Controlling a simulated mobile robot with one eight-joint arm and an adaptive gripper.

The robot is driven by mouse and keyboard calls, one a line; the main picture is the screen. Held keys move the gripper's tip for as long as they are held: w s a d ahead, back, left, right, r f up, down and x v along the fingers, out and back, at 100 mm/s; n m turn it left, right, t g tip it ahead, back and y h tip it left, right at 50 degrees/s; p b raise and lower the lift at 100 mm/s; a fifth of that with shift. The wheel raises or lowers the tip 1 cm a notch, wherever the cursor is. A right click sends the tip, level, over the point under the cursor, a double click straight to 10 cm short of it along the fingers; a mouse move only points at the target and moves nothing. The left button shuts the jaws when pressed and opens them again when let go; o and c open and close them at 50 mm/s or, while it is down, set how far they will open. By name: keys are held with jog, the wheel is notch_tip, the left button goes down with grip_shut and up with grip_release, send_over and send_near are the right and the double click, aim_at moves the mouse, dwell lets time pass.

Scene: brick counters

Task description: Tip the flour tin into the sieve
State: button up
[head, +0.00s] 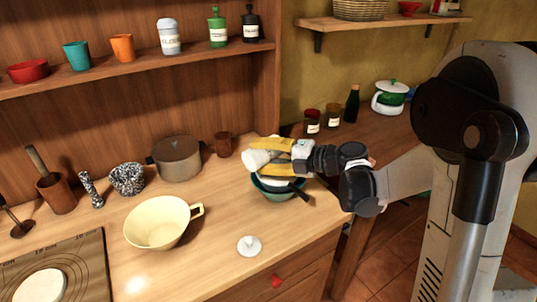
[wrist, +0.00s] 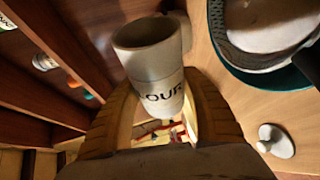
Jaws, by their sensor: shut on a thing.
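My gripper (head: 272,156) has its yellow fingers shut on the flour tin (head: 256,160), a pale tin lying roughly on its side in the head view. In the wrist view the tin (wrist: 155,65) shows its open mouth and dark lettering ending in "OUR"; no flour is visible inside. The sieve (wrist: 225,45) rests on a teal bowl (wrist: 270,80) and holds a smooth white heap (wrist: 265,25). In the head view my gripper and the tin hang above the bowl (head: 267,187) and hide much of the sieve; its dark handle (head: 300,191) points right.
A white knobbed lid (head: 249,246) lies on the counter in front. A shelf (head: 130,67) with cups and bottles runs above. The counter front is mostly clear.

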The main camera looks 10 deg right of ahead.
jog(key=shift+s+a+f+n+h+p, duration=0.15)
jog(key=shift+f+n+h+p, duration=0.3)
jog(key=shift+n+h, duration=0.3)
jog(key=shift+f+n+h+p, duration=0.45)
jog(key=shift+f+n+h, duration=0.2)
jog(key=shift+n, duration=0.5)
jog(key=n+h, duration=0.1)
jog(key=d+f+n+t+h, duration=0.1)
jog(key=w+f+n+h, duration=0.1)
jog(key=n, duration=0.1)
jog(key=shift+d+t+b, duration=0.3)
jog(key=shift+d+b, duration=0.05)
jog(key=shift+w+d+n+t+h+b, duration=0.25)
jog(key=shift+d+n+t+h+b, duration=0.15)
jog(key=shift+n, duration=0.2)
jog(key=shift+w+d+n+t+h+b, duration=0.2)
jog(key=shift+d+n+t+h, duration=0.1)
jog(key=shift+d+n+h, duration=0.25)
jog(key=shift+a, duration=0.1)
